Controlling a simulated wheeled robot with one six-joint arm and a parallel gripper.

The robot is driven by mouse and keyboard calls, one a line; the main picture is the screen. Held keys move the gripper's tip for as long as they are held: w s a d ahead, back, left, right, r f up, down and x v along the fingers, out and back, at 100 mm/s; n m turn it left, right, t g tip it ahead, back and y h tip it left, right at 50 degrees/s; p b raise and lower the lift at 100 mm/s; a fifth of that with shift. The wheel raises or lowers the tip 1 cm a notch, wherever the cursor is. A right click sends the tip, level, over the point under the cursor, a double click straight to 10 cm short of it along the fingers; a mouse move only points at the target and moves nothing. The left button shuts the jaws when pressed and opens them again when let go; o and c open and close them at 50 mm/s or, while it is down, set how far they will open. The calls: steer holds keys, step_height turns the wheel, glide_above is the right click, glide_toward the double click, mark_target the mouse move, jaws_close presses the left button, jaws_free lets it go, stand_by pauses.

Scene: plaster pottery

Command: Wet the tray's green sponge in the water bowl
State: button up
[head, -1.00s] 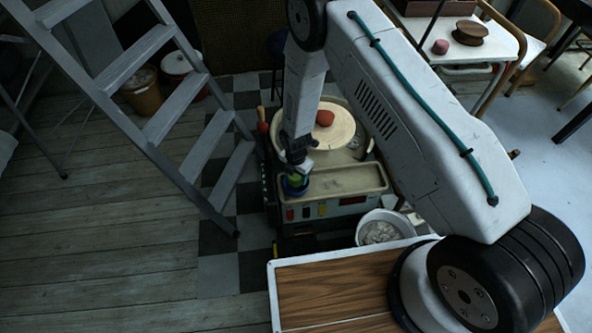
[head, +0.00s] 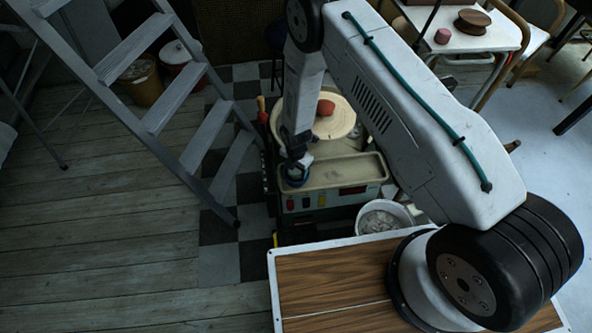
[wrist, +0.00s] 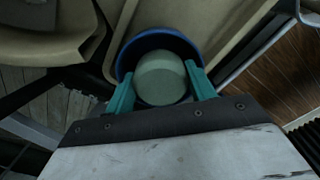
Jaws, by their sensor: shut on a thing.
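My gripper (head: 295,161) points down at the left end of the beige tray (head: 345,172) on the pottery wheel. In the wrist view, its teal fingers are shut on the pale green sponge (wrist: 160,80), one on each side. The blue bowl (wrist: 158,38) surrounds the sponge, which sits down within its rim. The blue bowl also shows in the head view (head: 294,182) below the gripper, where the sponge is hidden. The water surface cannot be made out, so I cannot tell how wet the sponge is.
Behind the tray is a pale wheel head (head: 338,122) with a reddish clay lump (head: 326,107). A grey stepladder (head: 165,100) stands at left. A white bucket (head: 383,217) stands right of the wheel's front.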

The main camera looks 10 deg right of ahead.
steer(key=shift+r, duration=3.35)
steer(key=shift+r, duration=0.1)
step_height(320, 180, up, 4)
steer(key=shift+f, duration=0.1)
stand_by(0.7)
